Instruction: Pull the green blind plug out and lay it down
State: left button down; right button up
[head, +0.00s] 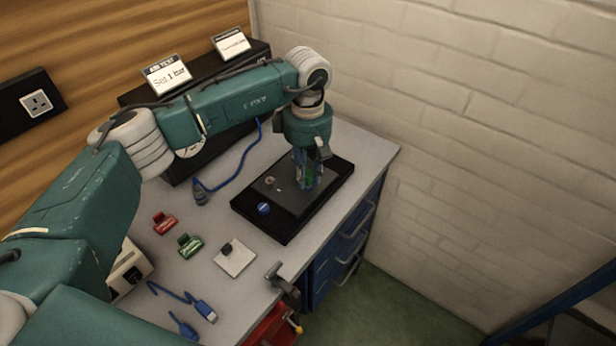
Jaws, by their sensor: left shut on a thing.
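The green blind plug (309,175) shows as a small patch of green between the fingers of my left gripper (306,184). The gripper points down over the right part of a black block (285,217) on the bench and is shut on the plug. The fingers hide most of the plug, so I cannot tell whether it still sits in the block. A blue round knob (264,208) and a small metal fitting (272,182) are on the block's top, left of the gripper. My right gripper is out of view.
The grey bench (226,211) holds a red clip (165,222), a green clip (190,246), a white plate (234,257) with a black knob, and blue cables (200,303). A vise (283,280) is at the front edge. A dark unit (187,163) stands behind; a brick wall is right.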

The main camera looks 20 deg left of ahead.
aim_at(308, 173)
pick_arm(q)
jog(key=shift+w+r, duration=0.1)
jog(key=shift+r, duration=0.1)
jog(key=shift+r+p, duration=1.2)
jog(key=shift+r, duration=1.65)
